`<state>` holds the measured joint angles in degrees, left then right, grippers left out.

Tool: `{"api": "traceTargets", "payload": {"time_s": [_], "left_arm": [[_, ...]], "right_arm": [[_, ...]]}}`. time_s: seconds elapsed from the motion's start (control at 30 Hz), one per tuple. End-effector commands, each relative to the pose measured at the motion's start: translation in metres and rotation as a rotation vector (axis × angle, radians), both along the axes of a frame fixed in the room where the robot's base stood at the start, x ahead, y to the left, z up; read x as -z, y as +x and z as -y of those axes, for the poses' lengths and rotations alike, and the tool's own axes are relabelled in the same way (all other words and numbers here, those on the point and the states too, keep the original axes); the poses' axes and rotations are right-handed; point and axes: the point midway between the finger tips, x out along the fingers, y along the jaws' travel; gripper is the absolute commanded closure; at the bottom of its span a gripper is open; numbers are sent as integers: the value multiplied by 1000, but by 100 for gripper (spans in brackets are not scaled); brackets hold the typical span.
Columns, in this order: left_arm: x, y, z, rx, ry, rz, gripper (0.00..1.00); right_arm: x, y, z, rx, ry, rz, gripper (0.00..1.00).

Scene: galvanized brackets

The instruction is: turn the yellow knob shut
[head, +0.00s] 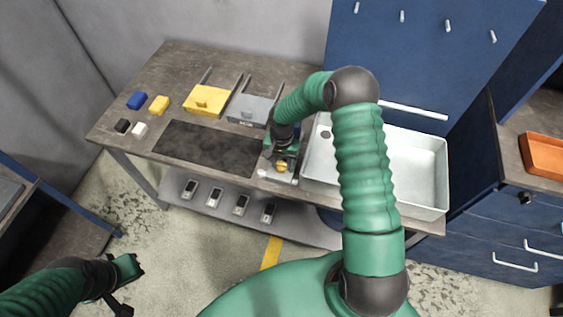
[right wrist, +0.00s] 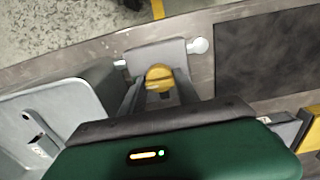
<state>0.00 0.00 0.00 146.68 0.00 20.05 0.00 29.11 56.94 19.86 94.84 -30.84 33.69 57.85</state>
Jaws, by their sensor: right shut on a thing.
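The yellow knob (head: 281,167) is on a small light grey plate at the table's front edge, between the dark mat and the white tray. My right gripper (head: 283,160) reaches down over it and is shut on the knob. In the right wrist view the yellow knob (right wrist: 159,77) shows between the two fingers of the right gripper (right wrist: 158,88). The grey plate (right wrist: 155,54) lies around and beyond it. The knob's lower part is hidden by the gripper. My left gripper (head: 122,284) is at the lower left over the floor, its fingers apart and empty.
A dark mat (head: 208,146) lies left of the knob, a white tray (head: 424,200) right. A yellow box (head: 206,99) and a grey box (head: 248,109) stand behind. Blue (head: 137,100), yellow (head: 159,104), black (head: 122,126) and white (head: 140,129) blocks lie left. A white round piece (right wrist: 199,46) is beside the plate.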

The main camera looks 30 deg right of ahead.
Motion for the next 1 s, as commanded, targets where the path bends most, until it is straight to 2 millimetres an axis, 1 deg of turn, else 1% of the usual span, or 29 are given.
{"api": "traceTargets", "payload": {"time_s": [0.27, 0.47, 0.67, 1.0], "left_arm": [[0, 0, 0, 0, 0, 0, 100], [1, 0, 0, 0, 0, 0, 100], [1, 0, 0, 0, 0, 0, 100], [1, 0, 0, 0, 0, 0, 100]], "right_arm": [[0, 0, 0, -32, 0, 0, 100], [0, 1, 0, -127, -1, 1, 100], [0, 0, 0, -286, 0, 1, 100], [0, 1, 0, -608, 0, 2, 100]]}}
